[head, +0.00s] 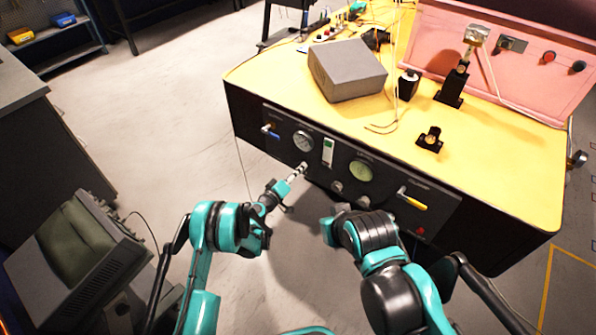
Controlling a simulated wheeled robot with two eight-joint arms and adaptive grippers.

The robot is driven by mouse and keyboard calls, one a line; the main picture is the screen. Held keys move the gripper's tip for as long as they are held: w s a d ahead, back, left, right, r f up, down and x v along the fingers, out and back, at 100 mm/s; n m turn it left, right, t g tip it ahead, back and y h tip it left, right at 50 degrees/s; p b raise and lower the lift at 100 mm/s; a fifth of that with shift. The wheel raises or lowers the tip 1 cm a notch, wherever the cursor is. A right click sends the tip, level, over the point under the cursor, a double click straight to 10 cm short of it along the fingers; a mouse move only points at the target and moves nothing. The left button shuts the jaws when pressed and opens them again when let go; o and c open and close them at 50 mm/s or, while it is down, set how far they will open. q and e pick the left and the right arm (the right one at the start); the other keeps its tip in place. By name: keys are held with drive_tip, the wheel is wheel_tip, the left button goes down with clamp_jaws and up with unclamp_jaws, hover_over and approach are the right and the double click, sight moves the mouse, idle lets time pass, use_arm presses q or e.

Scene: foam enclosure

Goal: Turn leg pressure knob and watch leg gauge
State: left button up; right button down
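A black control panel (318,172) runs along the front of the yellow-topped bench. It carries a white-faced round gauge (303,140) at left and a greenish round gauge (361,171) further right. Their labels are too small to read, so I cannot tell which is the leg gauge. Two round knobs, one (336,187) and another (364,202), sit below the greenish gauge. My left gripper (301,168) points at the panel just below the white gauge; its fingertips look close together, and any knob there is hidden. My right gripper (328,226) is mostly hidden by its own wrist, near the panel's lower edge.
A yellow-handled lever (413,202) and a red button (421,231) are on the panel's right. A grey box (346,70), a black stand (453,85) and cables lie on the bench top. A monitor-like unit (78,262) stands at lower left. Open floor lies left of the bench.

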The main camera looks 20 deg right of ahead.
use_arm(q)
drive_tip(key=o, duration=0.4)
drive_tip(key=shift+c, duration=0.2)
